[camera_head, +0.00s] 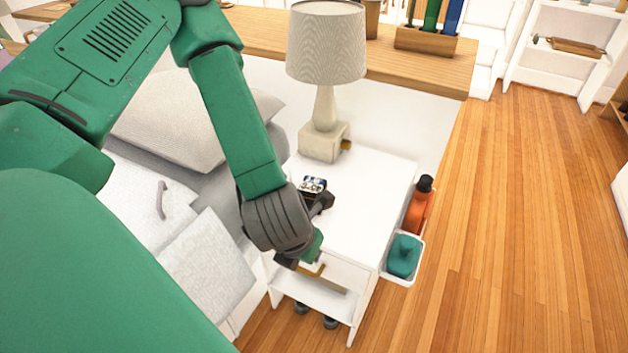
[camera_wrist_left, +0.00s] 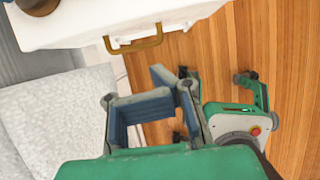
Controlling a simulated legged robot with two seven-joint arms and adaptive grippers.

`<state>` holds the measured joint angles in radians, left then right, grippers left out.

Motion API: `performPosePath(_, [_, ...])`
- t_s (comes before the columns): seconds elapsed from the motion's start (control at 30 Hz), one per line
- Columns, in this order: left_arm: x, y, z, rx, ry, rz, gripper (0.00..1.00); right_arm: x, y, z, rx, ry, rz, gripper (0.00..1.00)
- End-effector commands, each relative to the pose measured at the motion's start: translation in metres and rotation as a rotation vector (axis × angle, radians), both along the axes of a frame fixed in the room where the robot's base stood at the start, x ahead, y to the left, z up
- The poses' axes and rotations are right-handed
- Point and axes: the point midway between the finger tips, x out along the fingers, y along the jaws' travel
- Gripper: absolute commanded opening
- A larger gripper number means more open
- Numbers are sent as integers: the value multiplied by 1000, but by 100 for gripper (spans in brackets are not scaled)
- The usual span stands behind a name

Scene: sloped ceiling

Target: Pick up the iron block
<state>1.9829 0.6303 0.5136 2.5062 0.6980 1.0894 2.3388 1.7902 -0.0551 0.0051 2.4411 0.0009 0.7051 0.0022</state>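My left gripper (camera_head: 312,232) hangs in front of the white nightstand (camera_head: 372,195) and hides part of its front. In the left wrist view, its blue-padded fingers (camera_wrist_left: 146,92) stand apart with no object clearly between them. A drawer handle of gold colour (camera_wrist_left: 135,41) lies beyond the fingers, apart from them. I cannot make out an iron block for certain in either view. A small dark item with a white, marked face (camera_head: 313,184) sits on the nightstand, partly hidden by the gripper. My right gripper is not in view.
A lamp (camera_head: 325,75) stands at the nightstand's back. A side caddy (camera_head: 401,277) holds an orange bottle (camera_head: 419,205) and a teal item (camera_head: 404,255). The bed with pillows (camera_head: 190,118) lies left. Wooden floor (camera_head: 510,220) is clear on the right.

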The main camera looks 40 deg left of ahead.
Motion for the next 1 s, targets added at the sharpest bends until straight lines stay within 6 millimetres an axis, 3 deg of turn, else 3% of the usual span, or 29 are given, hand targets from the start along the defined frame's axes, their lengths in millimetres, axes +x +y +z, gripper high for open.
performPosePath(0.4, [-2,1,-1,-3,-3,-2,0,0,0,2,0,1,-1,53])
performPosePath(0.63, [-2,1,-1,-3,-3,-2,80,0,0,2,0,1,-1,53])
performPosePath(0.87, [-2,-1,0,-1,-3,-2,80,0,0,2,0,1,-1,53])
performPosePath(0.9, [-2,-1,0,0,-3,-3,74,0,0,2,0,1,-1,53])
performPosePath(1.0, [0,-1,0,12,0,-33,74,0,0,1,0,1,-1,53])
